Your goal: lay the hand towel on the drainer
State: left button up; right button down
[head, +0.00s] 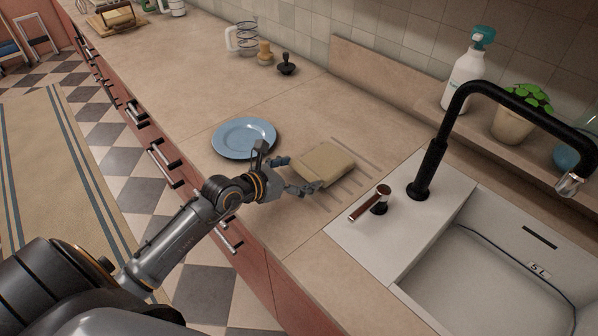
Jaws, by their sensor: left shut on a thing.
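The hand towel (322,163) is a folded beige cloth in the head view, lying flat at or just above the counter. My left gripper (293,176) is shut on its near left edge. The drainer (348,190) shows as parallel grooves in the countertop left of the sink. The towel covers part of these grooves; I cannot tell whether it touches them. My right gripper is not in view.
A blue plate (244,138) lies just left of the towel. The black tap (430,165), its brown-handled lever (371,203) and the white sink (480,285) are to the right.

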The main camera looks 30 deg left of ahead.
pick_arm(q)
jog(key=shift+f, duration=0.2)
jog(key=o, duration=1)
jog(key=shift+r, duration=0.1)
jog(key=shift+r, duration=0.1)
jog(key=b+v, duration=0.2)
jog(key=v, duration=0.8)
jog(key=shift+s+a, duration=0.15)
jog(key=shift+s, duration=0.25)
jog(key=shift+s+a+r, duration=0.2)
jog(key=shift+s+r, duration=0.25)
jog(key=shift+s, duration=0.1)
jog(key=shift+f, duration=0.1)
